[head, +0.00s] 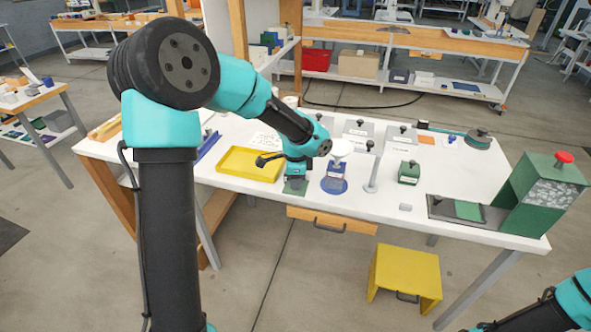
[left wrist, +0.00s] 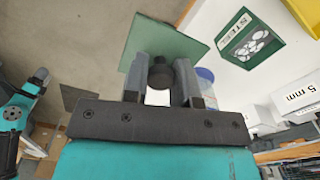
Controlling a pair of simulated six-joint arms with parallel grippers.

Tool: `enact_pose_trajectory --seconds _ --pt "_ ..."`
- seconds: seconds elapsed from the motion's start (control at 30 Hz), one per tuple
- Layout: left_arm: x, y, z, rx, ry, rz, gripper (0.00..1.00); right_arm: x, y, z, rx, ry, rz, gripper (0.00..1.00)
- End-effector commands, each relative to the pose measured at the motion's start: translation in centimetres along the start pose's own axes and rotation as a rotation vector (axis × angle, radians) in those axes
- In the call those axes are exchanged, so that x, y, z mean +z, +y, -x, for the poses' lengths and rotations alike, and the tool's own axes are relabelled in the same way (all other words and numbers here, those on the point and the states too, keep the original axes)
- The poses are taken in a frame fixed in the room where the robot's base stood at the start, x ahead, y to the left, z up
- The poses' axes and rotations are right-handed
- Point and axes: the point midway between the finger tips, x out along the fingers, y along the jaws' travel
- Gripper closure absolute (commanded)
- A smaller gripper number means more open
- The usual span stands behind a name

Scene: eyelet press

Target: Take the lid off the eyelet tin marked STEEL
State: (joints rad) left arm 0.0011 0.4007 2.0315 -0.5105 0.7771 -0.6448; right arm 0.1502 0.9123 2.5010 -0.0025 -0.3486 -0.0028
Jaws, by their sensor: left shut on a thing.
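The green tin marked STEEL (left wrist: 247,45) stands open at the upper right of the left wrist view, with pale round eyelets inside. In the head view the green tin (head: 409,174) stands on the white table, right of centre. My left gripper (left wrist: 160,80) is shut on the dark knob of a flat green lid (left wrist: 150,40). In the head view my left gripper (head: 296,178) holds the lid (head: 295,187) near the table's front edge, left of the tin and apart from it. My right arm shows at the lower right; its fingers are not clear.
A blue tin-like piece (head: 334,185) and a grey post (head: 371,178) stand between the lid and the tin. A yellow tray (head: 232,170) lies left. A green press (head: 540,195) stands at the right end.

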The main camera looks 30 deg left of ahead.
Motion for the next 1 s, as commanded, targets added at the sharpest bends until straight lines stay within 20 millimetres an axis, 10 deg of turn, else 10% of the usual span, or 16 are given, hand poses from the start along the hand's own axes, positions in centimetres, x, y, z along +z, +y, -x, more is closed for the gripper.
enact_pose_trajectory --seconds 1.0 --pt "2.1 0.6 -0.4 0.002 0.002 0.011 0.96 0.0 0.0 0.0 0.000 0.000 0.000 0.57"
